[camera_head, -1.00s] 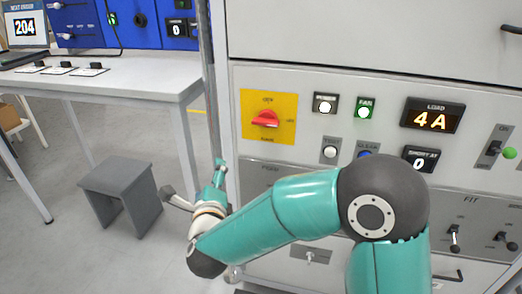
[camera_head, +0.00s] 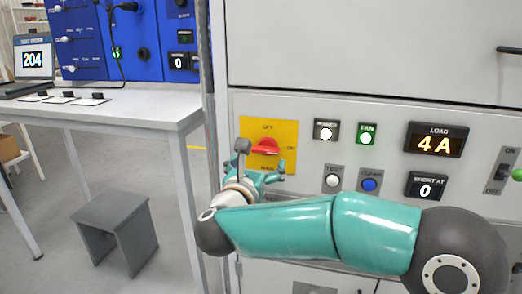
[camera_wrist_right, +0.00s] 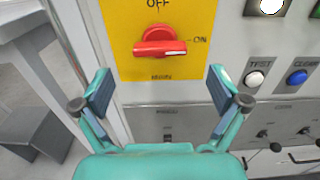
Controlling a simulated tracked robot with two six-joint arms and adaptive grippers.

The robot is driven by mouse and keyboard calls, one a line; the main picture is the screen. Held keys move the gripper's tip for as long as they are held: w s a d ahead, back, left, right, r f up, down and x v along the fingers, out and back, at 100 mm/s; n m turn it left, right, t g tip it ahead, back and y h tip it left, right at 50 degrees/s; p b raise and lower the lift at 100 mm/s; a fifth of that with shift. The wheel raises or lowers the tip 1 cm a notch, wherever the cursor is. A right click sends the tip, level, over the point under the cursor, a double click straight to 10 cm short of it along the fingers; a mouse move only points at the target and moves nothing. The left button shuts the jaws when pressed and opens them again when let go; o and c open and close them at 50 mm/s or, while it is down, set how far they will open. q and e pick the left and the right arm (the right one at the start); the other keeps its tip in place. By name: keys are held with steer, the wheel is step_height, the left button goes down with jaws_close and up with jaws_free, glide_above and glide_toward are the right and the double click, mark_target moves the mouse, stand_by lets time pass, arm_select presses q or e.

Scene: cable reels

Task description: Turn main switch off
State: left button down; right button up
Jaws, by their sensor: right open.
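The main switch is a red rotary knob (camera_head: 265,147) on a yellow plate (camera_head: 287,130) on the grey cabinet front. In the right wrist view the red knob (camera_wrist_right: 160,43) lies roughly horizontal, with its white-marked end at the right beside ON; OFF is lettered above it. My left gripper is not in view.
To the right of the switch are a LOAD display (camera_head: 437,140) reading 4 A, a white TEST button (camera_head: 332,180) and a blue button (camera_head: 369,184). A table (camera_head: 110,115) with a blue panel and a grey stool (camera_head: 117,232) stand at the left.

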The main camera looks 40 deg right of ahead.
mark_target(264, 152)
steer(key=x, duration=0.7)
steer(key=shift+p, duration=0.35)
steer(key=shift+s+a, duration=0.1)
